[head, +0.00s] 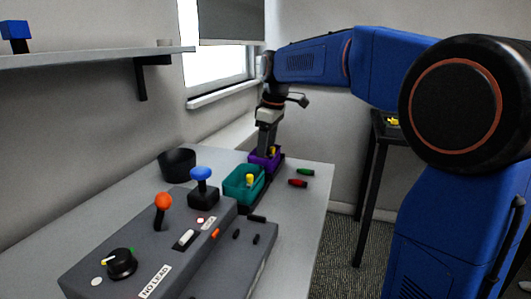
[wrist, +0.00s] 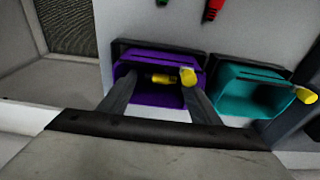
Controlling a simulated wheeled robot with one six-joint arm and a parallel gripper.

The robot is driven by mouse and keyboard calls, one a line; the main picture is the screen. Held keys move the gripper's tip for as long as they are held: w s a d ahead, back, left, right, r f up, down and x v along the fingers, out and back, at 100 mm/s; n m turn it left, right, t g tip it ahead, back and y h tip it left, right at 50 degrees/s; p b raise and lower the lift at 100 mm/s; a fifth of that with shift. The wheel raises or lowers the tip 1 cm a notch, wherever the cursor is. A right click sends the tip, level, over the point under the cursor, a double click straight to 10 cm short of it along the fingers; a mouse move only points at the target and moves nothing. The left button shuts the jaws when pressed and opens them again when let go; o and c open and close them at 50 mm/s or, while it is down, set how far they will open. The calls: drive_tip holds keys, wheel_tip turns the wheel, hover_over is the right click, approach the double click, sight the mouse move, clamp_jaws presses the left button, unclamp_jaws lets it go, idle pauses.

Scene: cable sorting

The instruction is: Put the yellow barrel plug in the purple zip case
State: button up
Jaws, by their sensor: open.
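The purple zip case (head: 254,160) stands at the table's far end. It also shows in the wrist view (wrist: 150,98), below my gripper. Inside it, yellow barrel-plug parts (wrist: 188,77) show: a bright thick end at the right and a darker length to its left. I cannot tell whether they are one plug or two. My gripper (wrist: 160,82) is open, its fingers reaching down over the case on either side of the darker yellow length. In the head view my gripper (head: 267,140) is just above the case.
A teal case (head: 240,190) stands next to the purple one, with another yellow plug (head: 250,180) sticking up from it. A red plug (head: 298,183) and a green plug (head: 305,172) lie on the table. A grey control box (head: 150,235) with joysticks and a black bowl (head: 177,163) stand nearby.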

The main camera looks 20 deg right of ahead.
wheel_tip(320, 180, up, 13)
drive_tip(key=s+d, duration=0.1)
drive_tip(key=shift+d, duration=0.2)
drive_tip(key=shift+s, duration=0.15)
idle(0.5)
